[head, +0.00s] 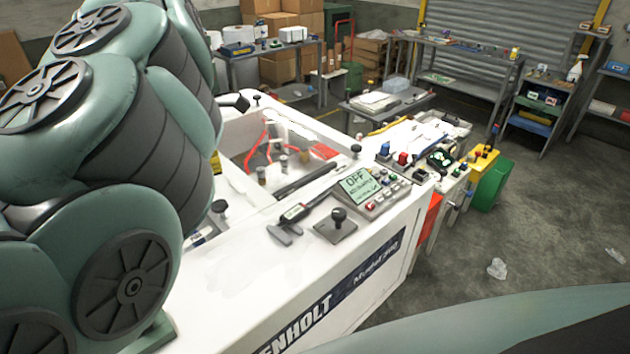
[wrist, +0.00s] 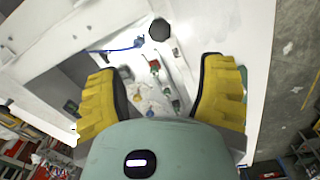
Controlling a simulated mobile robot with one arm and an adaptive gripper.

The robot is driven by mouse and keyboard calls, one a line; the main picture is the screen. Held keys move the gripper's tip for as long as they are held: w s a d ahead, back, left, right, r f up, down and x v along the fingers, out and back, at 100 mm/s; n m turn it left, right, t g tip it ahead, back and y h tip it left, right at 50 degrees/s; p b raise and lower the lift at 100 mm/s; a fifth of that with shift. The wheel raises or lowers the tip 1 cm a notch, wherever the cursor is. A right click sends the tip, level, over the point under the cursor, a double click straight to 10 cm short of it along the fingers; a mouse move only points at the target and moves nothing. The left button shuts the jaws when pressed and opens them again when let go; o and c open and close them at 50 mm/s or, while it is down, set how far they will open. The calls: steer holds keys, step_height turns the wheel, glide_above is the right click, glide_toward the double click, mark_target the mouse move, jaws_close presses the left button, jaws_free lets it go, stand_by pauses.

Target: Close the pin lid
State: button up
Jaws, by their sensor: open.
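A white machine (head: 225,285) fills the middle of the head view. Its top has an open compartment with red cables (head: 264,140) and small metal pins (head: 283,162). I cannot tell for certain which panel is the pin lid. My gripper (wrist: 160,68) shows in the wrist view with two yellow ribbed fingers spread apart, nothing between them. A black knob (wrist: 159,30) sits on white surface above the recess. My gripper is not visible in the head view.
A grey display box (head: 362,188), a black knob on a plate (head: 338,222) and a caliper-like tool (head: 292,218) are on the machine top. A cluttered bench section (head: 440,160) adjoins at the right. Open floor (head: 540,220) lies right of it.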

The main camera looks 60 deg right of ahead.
mark_target(219, 204)
steer(key=shift+w+a+f+p, duration=0.15)
steer(key=shift+f+p, duration=0.55)
steer(key=shift+f, duration=1.4)
steer(key=shift+w+d+f+p, duration=0.1)
steer(key=shift+f+p, duration=0.6)
steer(key=shift+f, duration=2.95)
steer(key=shift+s+f+b, duration=0.15)
steer(key=shift+f+b, duration=0.2)
steer(key=shift+f, duration=0.15)
jaws_close()
